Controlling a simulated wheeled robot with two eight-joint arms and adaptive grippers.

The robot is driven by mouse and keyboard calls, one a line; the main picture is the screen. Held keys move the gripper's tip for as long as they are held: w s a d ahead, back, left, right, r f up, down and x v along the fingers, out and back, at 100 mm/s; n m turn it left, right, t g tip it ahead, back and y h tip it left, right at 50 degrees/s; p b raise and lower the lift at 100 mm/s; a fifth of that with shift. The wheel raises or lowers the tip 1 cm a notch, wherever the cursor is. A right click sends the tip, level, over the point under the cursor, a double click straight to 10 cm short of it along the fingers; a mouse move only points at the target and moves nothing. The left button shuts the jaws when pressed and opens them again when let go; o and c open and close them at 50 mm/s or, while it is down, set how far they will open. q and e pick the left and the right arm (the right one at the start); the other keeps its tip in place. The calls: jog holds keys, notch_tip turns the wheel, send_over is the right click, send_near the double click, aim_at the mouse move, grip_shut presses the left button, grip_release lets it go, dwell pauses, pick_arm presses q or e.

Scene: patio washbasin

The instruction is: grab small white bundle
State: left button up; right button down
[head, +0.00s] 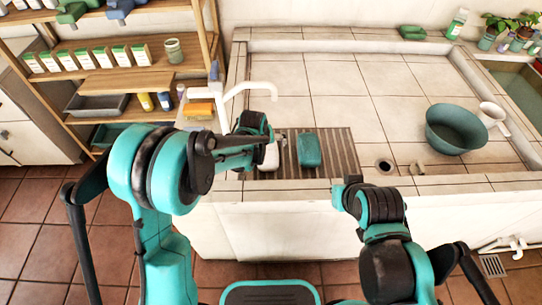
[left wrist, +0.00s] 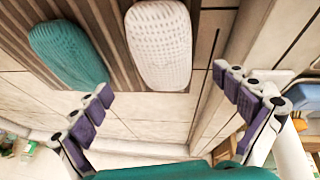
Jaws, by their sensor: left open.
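The small white bundle (head: 268,157) lies on the ribbed drain area of the tiled basin. It is a rounded, textured white block, and it also shows at the top middle of the left wrist view (left wrist: 160,45). A teal bundle (head: 309,149) lies beside it; it is at the left of it in the left wrist view (left wrist: 70,50). My left gripper (head: 252,136) is over the white bundle and partly hides it. Its fingers (left wrist: 168,103) are wide apart and empty, and no finger touches the bundle. The fingers of my right gripper (head: 350,187) cannot be made out.
A white tap (head: 247,90) stands close behind my left gripper. The basin's front rim (head: 270,188) runs below the bundles. A wooden shelf (head: 130,82) with boxes stands at the left.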

aim_at(266, 151)
pick_arm(q)
jog(key=b+x, duration=0.1)
jog(key=x, duration=0.2)
jog(key=b+x, duration=0.2)
jog(key=x, duration=0.2)
jog(key=shift+a+f, duration=0.15)
jog(key=shift+f, duration=0.3)
jog(key=shift+s+r, duration=0.1)
jog(key=shift+r, duration=0.05)
jog(key=shift+c, duration=0.6)
jog(key=c, duration=1.2)
